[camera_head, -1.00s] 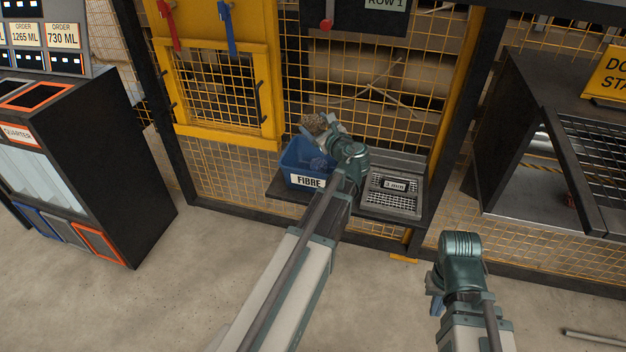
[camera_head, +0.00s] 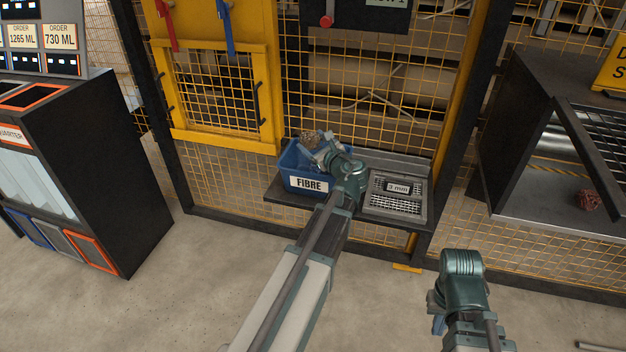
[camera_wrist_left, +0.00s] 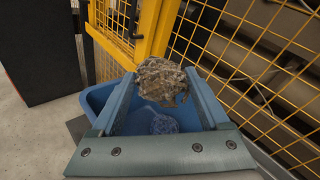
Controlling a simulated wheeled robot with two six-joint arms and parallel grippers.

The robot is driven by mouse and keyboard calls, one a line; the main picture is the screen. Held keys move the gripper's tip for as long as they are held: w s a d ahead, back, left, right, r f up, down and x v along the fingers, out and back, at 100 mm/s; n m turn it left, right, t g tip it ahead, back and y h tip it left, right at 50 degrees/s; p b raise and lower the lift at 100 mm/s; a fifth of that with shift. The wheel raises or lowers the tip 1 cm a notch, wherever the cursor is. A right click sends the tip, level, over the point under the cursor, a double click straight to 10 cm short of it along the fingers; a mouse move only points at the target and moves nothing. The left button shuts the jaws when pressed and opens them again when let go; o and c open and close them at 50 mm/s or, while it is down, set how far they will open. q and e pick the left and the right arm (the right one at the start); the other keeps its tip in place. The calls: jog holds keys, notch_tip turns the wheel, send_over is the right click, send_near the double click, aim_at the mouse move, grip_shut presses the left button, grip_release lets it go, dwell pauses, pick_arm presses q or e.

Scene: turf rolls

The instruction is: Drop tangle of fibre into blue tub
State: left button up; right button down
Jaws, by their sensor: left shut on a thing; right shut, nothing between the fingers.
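The tangle of fibre (camera_head: 309,138) is a brown-grey clump, seen large in the left wrist view (camera_wrist_left: 160,78). My left gripper (camera_head: 315,146) is shut on it, with the clump between the fingertips. It holds the clump over the back part of the blue tub (camera_head: 289,164), which carries a FIBRE label. The tub's inside shows between the fingers in the left wrist view (camera_wrist_left: 98,98). A bluish-grey clump (camera_wrist_left: 163,124) lies on the tub's floor. My right gripper (camera_head: 438,322) is low at the right, shut and empty, away from the tub.
The tub stands on a dark shelf (camera_head: 372,212) against the yellow mesh fence (camera_head: 375,105). A grey sieve tray (camera_head: 397,196) sits to its right. A black cabinet (camera_head: 115,170) stands left. A reddish clump (camera_head: 589,200) lies in the bay at right. The floor in front is clear.

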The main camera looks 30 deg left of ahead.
pick_arm(q)
jog(key=o, duration=1.2)
jog(key=shift+d, duration=0.1)
jog(key=p+v, duration=0.2)
jog(key=v, duration=1.1)
jog(key=shift+s+d, duration=0.25)
jog(key=s+d+r+n+g+h+p, duration=0.2)
jog(key=s+d+n+g+h+p, duration=0.1)
jog(key=d+p, duration=0.5)
jog(key=s+d+r+n+g+h+p, duration=0.2)
jog(key=s+d+n+h+p, duration=0.3)
jog(key=s+d+n+p, duration=0.3)
jog(key=s+d+r+n+g+h+p, duration=0.2)
jog(key=s+d+n+g+h+p, duration=0.2)
jog(key=s+d+p, duration=0.4)
jog(key=shift+d+r+n+h+p, duration=0.2)
jog(key=shift+r+n+h+p, duration=0.1)
jog(key=shift+n+p, duration=0.5)
